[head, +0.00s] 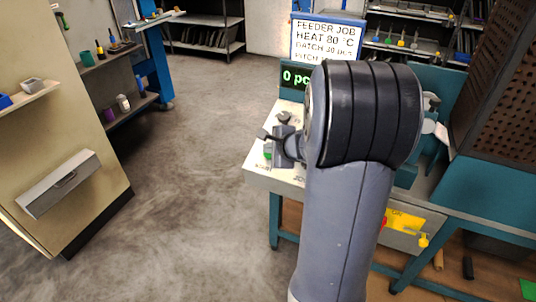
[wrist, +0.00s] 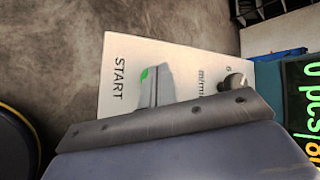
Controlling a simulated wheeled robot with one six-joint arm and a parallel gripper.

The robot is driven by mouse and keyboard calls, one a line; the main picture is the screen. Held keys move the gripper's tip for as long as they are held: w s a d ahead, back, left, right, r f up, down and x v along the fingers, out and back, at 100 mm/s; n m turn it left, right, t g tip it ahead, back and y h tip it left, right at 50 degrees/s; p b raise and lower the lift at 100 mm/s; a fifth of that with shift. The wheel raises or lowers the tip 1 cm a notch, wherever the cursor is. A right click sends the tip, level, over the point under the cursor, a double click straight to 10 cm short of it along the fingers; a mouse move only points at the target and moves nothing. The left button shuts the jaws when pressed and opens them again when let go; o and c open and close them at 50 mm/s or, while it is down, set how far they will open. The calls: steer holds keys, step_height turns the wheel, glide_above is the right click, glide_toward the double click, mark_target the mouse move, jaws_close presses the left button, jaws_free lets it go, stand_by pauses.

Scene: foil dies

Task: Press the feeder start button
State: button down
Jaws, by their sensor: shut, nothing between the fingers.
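The green start button (head: 267,155) sits on the white panel (head: 258,170) at the table's left end, mostly hidden by my gripper (head: 273,150). In the wrist view a green sliver of the button (wrist: 144,75) shows beside my grey fingers (wrist: 156,84), next to the word START. The fingers are shut with nothing between them. They are over or very close to the button; I cannot tell whether they touch it. A dark round knob (wrist: 233,81) stands on the same panel. The display (head: 294,77) reads 0 pcs in green.
A sign (head: 325,40) behind the table reads FEEDER JOB, HEAT 80 °C, with a batch line. My arm hides much of the table. A perforated brown cabinet (head: 490,95) stands at the right. Open floor (head: 190,150) lies to the left.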

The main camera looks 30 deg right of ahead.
steer(key=shift+w+d+f+b, duration=0.1)
steer(key=shift+f+b, duration=0.4)
stand_by(0.8)
steer(key=shift+r, duration=0.1)
steer(key=shift+s+a+r+p, duration=0.2)
steer(key=shift+r+p, duration=0.4)
steer(key=shift+r, duration=0.2)
